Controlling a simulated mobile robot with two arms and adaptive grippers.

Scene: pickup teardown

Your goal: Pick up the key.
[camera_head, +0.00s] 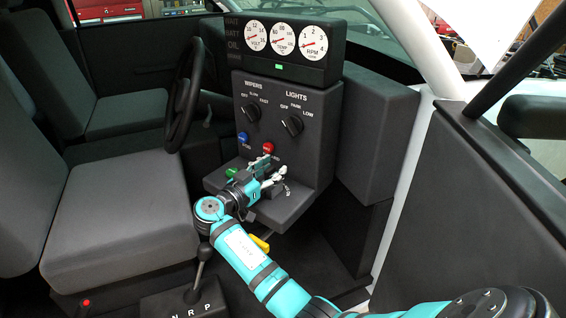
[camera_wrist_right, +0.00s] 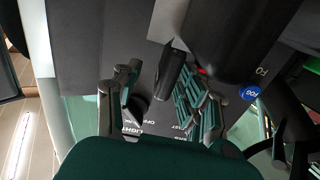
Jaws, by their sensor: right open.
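My right gripper (camera_head: 270,172) is open at the dash's lower ledge, close to the red button (camera_head: 268,147). In the right wrist view its two fingers (camera_wrist_right: 165,98) stand apart, with a dark upright piece (camera_wrist_right: 170,70) showing between and beyond them. I cannot tell whether this piece is the key or a knob. No key can be made out for certain in the head view, where the gripper covers part of the ledge. A small yellow item (camera_head: 260,243) shows beside my right forearm, partly hidden. My left gripper is not in view.
The dash panel (camera_head: 330,125) with wiper and light knobs rises behind the gripper. Blue (camera_head: 242,137) and green (camera_head: 231,172) buttons are close by. The steering wheel (camera_head: 184,95), seat (camera_head: 115,215) and gear lever (camera_head: 202,262) lie to the left.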

